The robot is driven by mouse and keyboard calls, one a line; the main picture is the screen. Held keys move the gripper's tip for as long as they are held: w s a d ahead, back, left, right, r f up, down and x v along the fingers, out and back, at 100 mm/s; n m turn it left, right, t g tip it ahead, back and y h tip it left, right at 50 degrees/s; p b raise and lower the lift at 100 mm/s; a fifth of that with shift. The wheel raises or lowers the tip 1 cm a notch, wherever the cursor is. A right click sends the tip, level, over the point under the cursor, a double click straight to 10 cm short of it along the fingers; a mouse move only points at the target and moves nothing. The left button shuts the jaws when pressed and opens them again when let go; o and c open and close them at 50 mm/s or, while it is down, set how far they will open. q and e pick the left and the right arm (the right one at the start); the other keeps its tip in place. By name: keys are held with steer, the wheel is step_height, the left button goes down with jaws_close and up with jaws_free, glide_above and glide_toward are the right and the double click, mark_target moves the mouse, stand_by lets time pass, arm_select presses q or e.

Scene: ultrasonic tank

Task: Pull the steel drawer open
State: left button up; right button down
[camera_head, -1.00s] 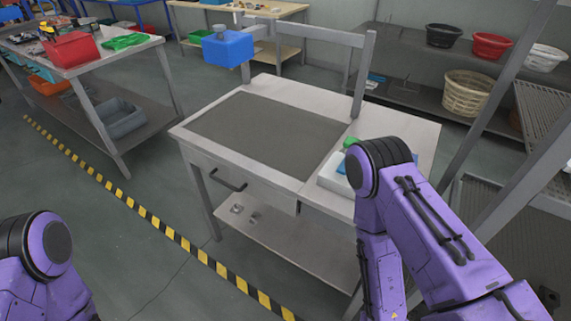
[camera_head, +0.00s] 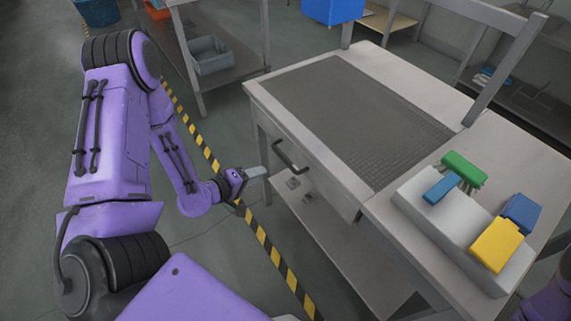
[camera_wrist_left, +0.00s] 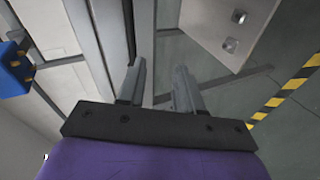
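The steel drawer (camera_head: 314,168) is in the front of a steel table and looks closed. Its dark bar handle (camera_head: 290,158) stands out from the drawer front. My left gripper (camera_head: 262,172) is just left of the handle in the head view, pointing toward it and apparently apart from it. In the left wrist view, my left gripper's two fingers (camera_wrist_left: 160,85) are spread with an empty gap between them. A dark upright strip shows beyond the fingers there; I cannot tell whether it is the handle. My right gripper is not in view.
The steel table (camera_head: 395,65) has a dark mesh top panel (camera_head: 350,115). A lower shelf (camera_head: 335,235) lies beneath. The floor at the drawer's front left is clear.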

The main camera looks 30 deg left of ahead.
mark_target(285, 159)
arm_select(q)
steer(key=w+d+h, duration=0.1)
steer(key=w, duration=0.2)
steer(key=w+d+t, duration=0.1)
steer(key=w, duration=0.2)
steer(key=w+d+h+b, duration=0.1)
steer(key=w+d, duration=0.1)
steer(key=w, duration=0.1)
steer(key=shift+w+r+n+h, duration=0.15)
steer(key=shift+w+n+h, duration=0.15)
steer(key=shift+w, duration=0.1)
jaws_close()
